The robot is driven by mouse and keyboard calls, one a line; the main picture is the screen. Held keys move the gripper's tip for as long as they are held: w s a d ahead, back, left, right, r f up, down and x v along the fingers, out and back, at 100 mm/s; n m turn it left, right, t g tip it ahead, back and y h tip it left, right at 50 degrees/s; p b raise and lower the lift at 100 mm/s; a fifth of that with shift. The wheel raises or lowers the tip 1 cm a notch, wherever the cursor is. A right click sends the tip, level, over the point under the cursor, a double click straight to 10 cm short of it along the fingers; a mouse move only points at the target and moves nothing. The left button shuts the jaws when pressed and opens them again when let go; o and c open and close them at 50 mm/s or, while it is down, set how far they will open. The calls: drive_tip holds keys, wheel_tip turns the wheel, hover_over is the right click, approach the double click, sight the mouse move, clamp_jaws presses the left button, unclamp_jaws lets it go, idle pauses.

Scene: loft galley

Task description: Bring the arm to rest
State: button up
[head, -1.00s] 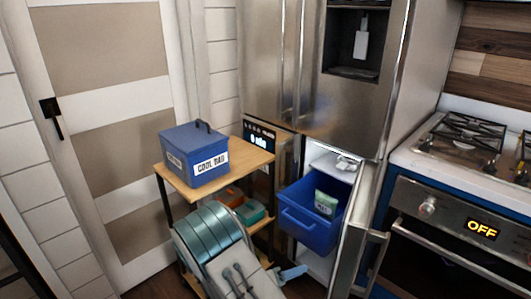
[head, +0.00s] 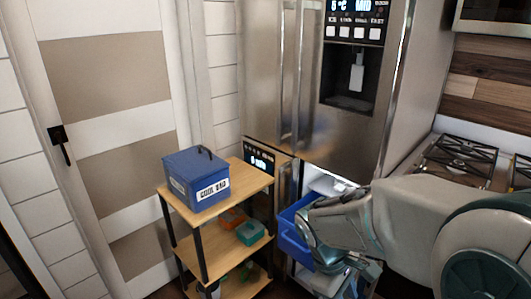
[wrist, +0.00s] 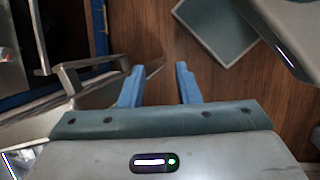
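My arm (head: 412,218) reaches in from the lower right of the head view and bends down in front of the fridge's open lower compartment. My gripper (wrist: 159,80) shows in the wrist view with its two blue fingers apart and nothing between them. Wooden floor lies beyond the fingertips. In the head view the fingertips cannot be made out clearly.
A blue bin (head: 288,237) in the open lower compartment is partly hidden by my arm. A wooden shelf cart (head: 246,180) carries a blue cool bag (head: 196,181). The steel fridge (head: 262,80) stands behind; a stove (head: 452,160) is at right. Floor shows below the gripper.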

drive_tip(key=s+a+r+m+t+y+p, duration=0.1)
drive_tip(key=s+r+m+t+y+p, duration=0.2)
drive_tip(key=r+m, duration=0.6)
drive_tip(key=shift+s+a+t+y, duration=0.4)
drive_tip(key=shift+s+t+y, duration=0.2)
drive_tip(key=shift+s, duration=0.05)
drive_tip(key=shift+r, duration=0.1)
idle(1.2)
